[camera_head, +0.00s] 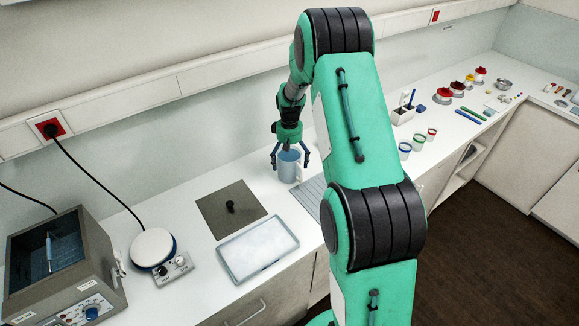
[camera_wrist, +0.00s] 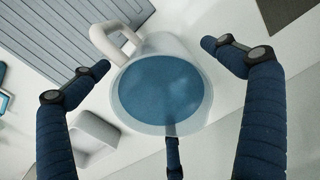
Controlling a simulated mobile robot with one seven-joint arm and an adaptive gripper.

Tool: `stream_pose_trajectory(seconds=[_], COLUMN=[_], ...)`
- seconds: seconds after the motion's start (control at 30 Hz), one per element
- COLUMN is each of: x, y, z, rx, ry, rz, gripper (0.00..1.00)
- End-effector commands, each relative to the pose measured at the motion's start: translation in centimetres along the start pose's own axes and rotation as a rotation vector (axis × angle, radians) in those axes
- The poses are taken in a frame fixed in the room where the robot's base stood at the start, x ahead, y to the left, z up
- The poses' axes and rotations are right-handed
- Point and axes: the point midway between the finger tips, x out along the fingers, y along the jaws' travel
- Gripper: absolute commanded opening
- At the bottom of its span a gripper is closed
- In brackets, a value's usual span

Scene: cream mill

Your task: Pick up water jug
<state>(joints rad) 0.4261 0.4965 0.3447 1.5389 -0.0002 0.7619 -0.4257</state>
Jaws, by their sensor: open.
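The water jug (camera_head: 289,169) is a pale, translucent vessel standing upright on the white counter beside the back wall. In the wrist view the jug (camera_wrist: 196,60) is seen from above, with blue water (camera_wrist: 160,90) inside and a white handle (camera_wrist: 118,42) at its upper left. My gripper (camera_head: 290,158) is open above and around the jug. In the wrist view its dark blue fingers (camera_wrist: 155,60) are spread, one left and one right of the jug. A third finger at the bottom overlaps the near rim; I cannot tell whether it touches.
A ribbed grey mat (camera_head: 309,196) lies beside the jug. A dark square plate (camera_head: 215,212) with a small black knob and a white tray (camera_head: 258,250) lie to the left and front. Coloured pots (camera_head: 404,150) stand farther right. A small pale block (camera_wrist: 92,135) is near the jug.

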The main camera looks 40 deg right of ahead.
Motion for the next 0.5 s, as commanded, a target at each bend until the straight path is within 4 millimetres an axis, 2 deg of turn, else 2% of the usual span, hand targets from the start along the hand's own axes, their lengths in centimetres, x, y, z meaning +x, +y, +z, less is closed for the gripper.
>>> stream_pose_trajectory(seconds=[0.5], x=[0.01], y=[0.01], z=[0.0], rx=[0.0], ry=[0.0], rz=[0.0], gripper=[1.0])
